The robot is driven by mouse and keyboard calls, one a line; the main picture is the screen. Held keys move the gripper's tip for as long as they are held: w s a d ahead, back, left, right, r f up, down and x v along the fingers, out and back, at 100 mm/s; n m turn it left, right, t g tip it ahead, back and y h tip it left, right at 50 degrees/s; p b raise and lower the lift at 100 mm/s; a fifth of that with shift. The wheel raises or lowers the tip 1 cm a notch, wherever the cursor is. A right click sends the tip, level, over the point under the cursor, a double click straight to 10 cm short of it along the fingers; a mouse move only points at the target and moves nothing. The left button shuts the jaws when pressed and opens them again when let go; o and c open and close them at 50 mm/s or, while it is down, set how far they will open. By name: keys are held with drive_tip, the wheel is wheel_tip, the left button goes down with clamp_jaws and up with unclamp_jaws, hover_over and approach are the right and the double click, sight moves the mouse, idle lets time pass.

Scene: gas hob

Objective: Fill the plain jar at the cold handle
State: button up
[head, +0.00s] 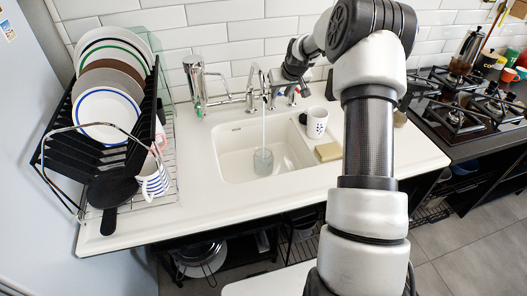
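The plain jar (263,161), a small grey see-through vessel, stands upright in the white sink basin (232,165). A thin stream of water (264,125) falls from the tap spout (256,72) into or onto the jar; its water level is too small to tell. The tap's handles are at the wall; a small blue mark (275,92) and a red mark (304,91) show there. My gripper (292,86) is dark and points down at these handles. Its fingers are small and partly merged with the tap, so its opening and any contact are unclear.
A dotted white cup (317,122) and a yellowish sponge or soap block (329,151) sit at the basin's right. A metal fixture (197,85) stands left of the tap. A plate rack (95,130), a black pan (112,188) and a striped mug (154,178) fill the left counter.

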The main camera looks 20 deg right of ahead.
drive_tip(key=shift+a, duration=0.2)
drive_tip(key=shift+a, duration=1.2)
drive_tip(key=shift+a+b, duration=0.3)
drive_tip(key=shift+a, duration=0.05)
drive_tip(key=shift+d, duration=0.4)
drive_tip(key=p+v, duration=0.2)
drive_tip(key=v, duration=0.5)
idle(0.6)
drive_tip(key=shift+s, duration=0.15)
idle(0.4)
